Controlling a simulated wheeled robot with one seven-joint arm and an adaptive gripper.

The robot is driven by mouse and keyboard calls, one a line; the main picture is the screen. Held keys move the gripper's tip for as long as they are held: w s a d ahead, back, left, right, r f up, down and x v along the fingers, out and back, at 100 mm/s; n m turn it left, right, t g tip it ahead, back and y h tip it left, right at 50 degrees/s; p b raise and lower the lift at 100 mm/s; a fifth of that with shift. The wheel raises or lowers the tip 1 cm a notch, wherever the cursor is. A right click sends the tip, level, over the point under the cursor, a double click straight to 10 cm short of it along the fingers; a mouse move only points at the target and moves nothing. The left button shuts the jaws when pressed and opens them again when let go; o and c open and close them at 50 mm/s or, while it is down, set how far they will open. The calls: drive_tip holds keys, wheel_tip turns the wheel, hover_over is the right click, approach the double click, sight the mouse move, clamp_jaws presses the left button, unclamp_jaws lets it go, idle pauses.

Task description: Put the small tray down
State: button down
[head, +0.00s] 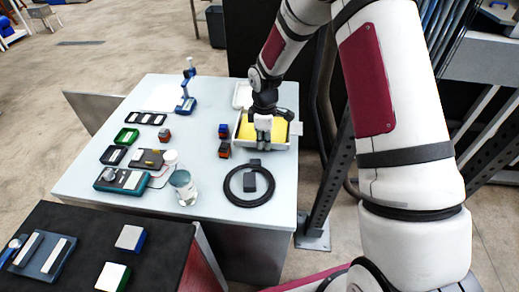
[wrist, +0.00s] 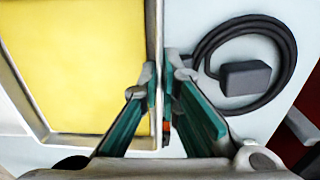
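The small tray, pale-rimmed with a yellow inside (head: 280,146), is at the right part of the pale table in the head view. My gripper (head: 263,141) reaches down at its near side. In the wrist view the tray (wrist: 90,141) fills the left side, and my gripper's fingers (wrist: 161,78) stand on both sides of its long wall, closed in on it. The tips seem to touch the wall. I cannot tell whether the tray's underside touches the table.
A black adapter with coiled cable (head: 249,183) lies in front of the tray. A dark red block (head: 224,150) and a blue block (head: 223,131) stand close left. A glass jar (head: 183,187), a green box (head: 126,137) and a blue stand (head: 187,90) are farther left.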

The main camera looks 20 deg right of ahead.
sight(264, 159)
drive_tip(key=shift+f+p, duration=0.3)
drive_tip(key=shift+f, duration=2.3)
drive_tip(key=shift+f, duration=0.1)
drive_tip(key=c, duration=2.1)
unclamp_jaws()
